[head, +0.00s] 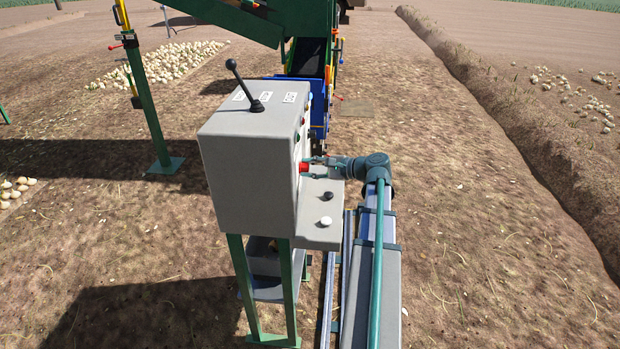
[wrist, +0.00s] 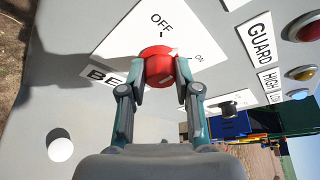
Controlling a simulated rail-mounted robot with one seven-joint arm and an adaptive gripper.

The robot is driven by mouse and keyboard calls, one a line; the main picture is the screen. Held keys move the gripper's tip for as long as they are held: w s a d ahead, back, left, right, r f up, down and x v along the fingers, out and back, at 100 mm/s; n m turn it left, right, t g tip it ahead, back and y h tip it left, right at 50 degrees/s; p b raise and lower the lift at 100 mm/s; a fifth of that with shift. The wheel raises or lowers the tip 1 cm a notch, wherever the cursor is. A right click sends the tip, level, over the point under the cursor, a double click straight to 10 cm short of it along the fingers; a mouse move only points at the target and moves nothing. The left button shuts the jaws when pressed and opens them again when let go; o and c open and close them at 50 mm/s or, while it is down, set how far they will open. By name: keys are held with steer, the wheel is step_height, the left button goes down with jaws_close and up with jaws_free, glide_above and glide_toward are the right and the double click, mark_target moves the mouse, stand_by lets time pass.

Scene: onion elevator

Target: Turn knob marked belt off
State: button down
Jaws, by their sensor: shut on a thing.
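The belt knob (wrist: 158,66) is round and red, in the middle of a white label plate (wrist: 110,50) with "OFF", "ON" and partly covered lettering starting "BE". It is on the side face of the grey control box (head: 248,165), and in the head view the red knob (head: 304,167) shows at the box's right side. My gripper (wrist: 160,80) has a finger on each side of the knob and is shut on it. In the head view my gripper (head: 314,168) reaches the knob from the right. The knob's lower part and some lettering are hidden behind the fingers.
A "GUARD" label (wrist: 258,40) and red and yellow lamps are to the right in the wrist view. A shelf (head: 318,238) below the knob carries a black button (head: 328,196) and a white button (head: 325,221). A black lever (head: 247,88) stands on the box top.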

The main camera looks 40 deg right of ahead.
steer(key=n+t+b, duration=0.1)
steer(key=n+b, duration=0.1)
steer(key=b, duration=0.2)
steer(key=n+t+b, duration=0.1)
steer(key=n+b, duration=0.1)
steer(key=b, duration=0.2)
steer(key=n+t+b, duration=0.1)
steer(key=n+b, duration=0.1)
steer(key=b, duration=0.2)
steer(key=shift+s+a+f, duration=0.1)
steer(key=shift+f, duration=0.25)
steer(key=shift+r+n+b, duration=0.15)
steer(key=shift+n+b, duration=0.2)
steer(key=shift+n, duration=0.05)
steer(key=c, duration=0.8)
jaws_free()
steer(key=v, duration=1.2)
steer(key=shift+f, duration=0.2)
